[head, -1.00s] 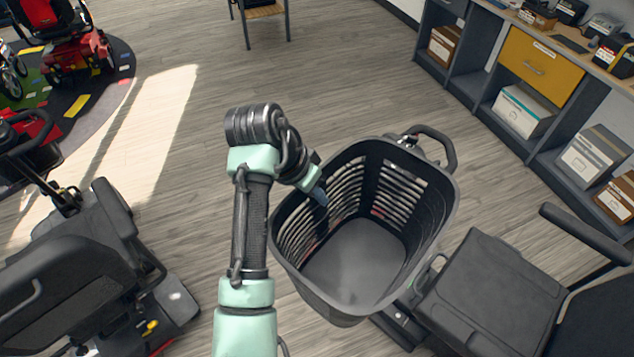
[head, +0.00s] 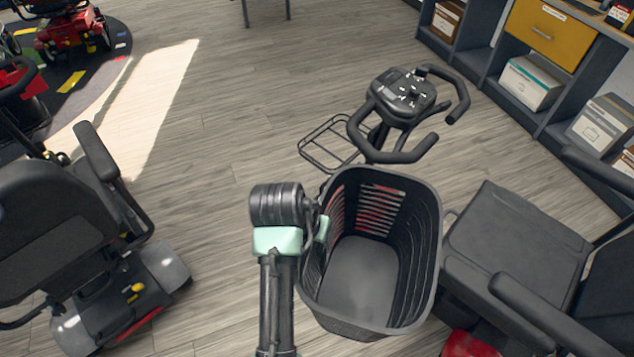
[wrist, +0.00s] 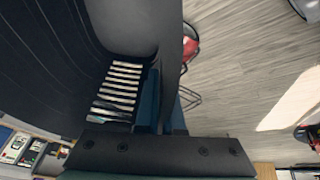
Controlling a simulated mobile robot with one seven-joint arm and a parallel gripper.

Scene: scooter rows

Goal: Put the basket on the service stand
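The black basket (head: 425,260) hangs in the air, open side up, in front of a scooter's handlebars (head: 402,100) in the head view. My gripper (wrist: 162,98) is shut on its left wall; its blue fingers show on both sides of that wall in the wrist view. The basket's dark wall (wrist: 110,30) fills much of the wrist view. In the head view the fingertips are hidden behind my wrist and the basket rim. Two dark legs of a stand (head: 246,13) show at the top edge; its top is out of view, and I cannot confirm it is the service stand.
An empty wire rack (head: 335,145) is at the scooter's front, beyond the basket. The scooter's seat (head: 515,245) is close at the right. Another scooter (head: 110,270) stands at the left. Shelving (head: 490,80) lines the upper right. Open floor (head: 225,110) lies between.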

